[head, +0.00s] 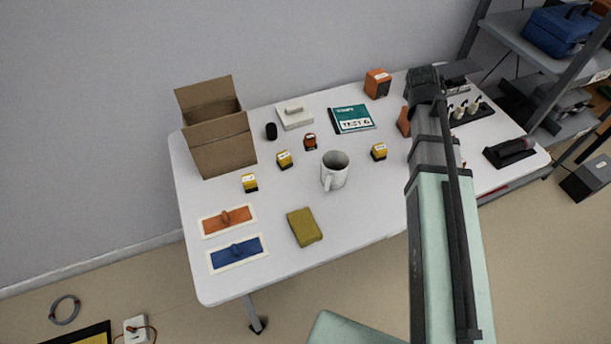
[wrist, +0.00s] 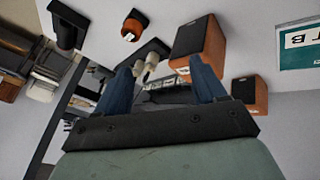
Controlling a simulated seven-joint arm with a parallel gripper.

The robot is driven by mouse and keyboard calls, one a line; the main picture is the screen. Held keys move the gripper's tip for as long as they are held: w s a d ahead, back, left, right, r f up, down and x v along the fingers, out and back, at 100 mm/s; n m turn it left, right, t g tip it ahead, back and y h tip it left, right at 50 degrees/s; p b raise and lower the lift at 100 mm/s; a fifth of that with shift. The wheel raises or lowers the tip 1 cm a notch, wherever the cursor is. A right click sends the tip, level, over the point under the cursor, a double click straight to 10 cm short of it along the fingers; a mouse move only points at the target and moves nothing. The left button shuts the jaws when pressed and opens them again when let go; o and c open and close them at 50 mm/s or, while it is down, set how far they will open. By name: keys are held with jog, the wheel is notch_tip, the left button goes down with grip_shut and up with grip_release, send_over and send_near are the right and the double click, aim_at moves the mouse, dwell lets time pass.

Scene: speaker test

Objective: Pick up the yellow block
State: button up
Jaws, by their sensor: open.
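Three small yellow blocks with dark sides and white labels stand on the white table: one at the left (head: 250,182), one near the middle (head: 284,159) and one right of the mug (head: 379,151). A flat olive-yellow block (head: 304,227) lies near the front edge. I cannot tell which one the task names. My gripper (wrist: 163,76) is open, its two blue fingers apart with nothing held between them. In the head view my arm reaches over the table's right side, and the fingers cannot be made out. No yellow block shows in the wrist view.
A white mug (head: 334,171) stands mid-table beside the yellow blocks. A cardboard box (head: 223,150), teal book (head: 352,119) and orange-and-black box (head: 377,84) stand farther back. A bottle tray (head: 472,113) is right of my arm. Orange (head: 229,220) and blue (head: 237,253) panels lie front left.

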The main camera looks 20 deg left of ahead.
jog(key=s+a+n+y, duration=0.1)
jog(key=s+a, duration=0.2)
jog(key=a, duration=0.5)
jog(key=s+a+n+y, duration=0.1)
jog(key=s+a, duration=0.3)
jog(key=a, duration=0.3)
jog(key=n+g+y, duration=0.2)
jog(key=n+g, duration=0.2)
jog(key=g, duration=0.1)
send_near(249, 179)
jog(key=shift+t+y, duration=0.3)
jog(key=shift+w+a+f, duration=0.15)
jog(key=shift+f, duration=1.7)
jog(key=shift+w+a+f, duration=0.1)
jog(key=shift+w+f, duration=0.05)
jog(key=shift+f, duration=1.7)
jog(key=shift+w+a+f, duration=0.15)
jog(key=shift+f, duration=1.75)
jog(key=c, duration=1.1)
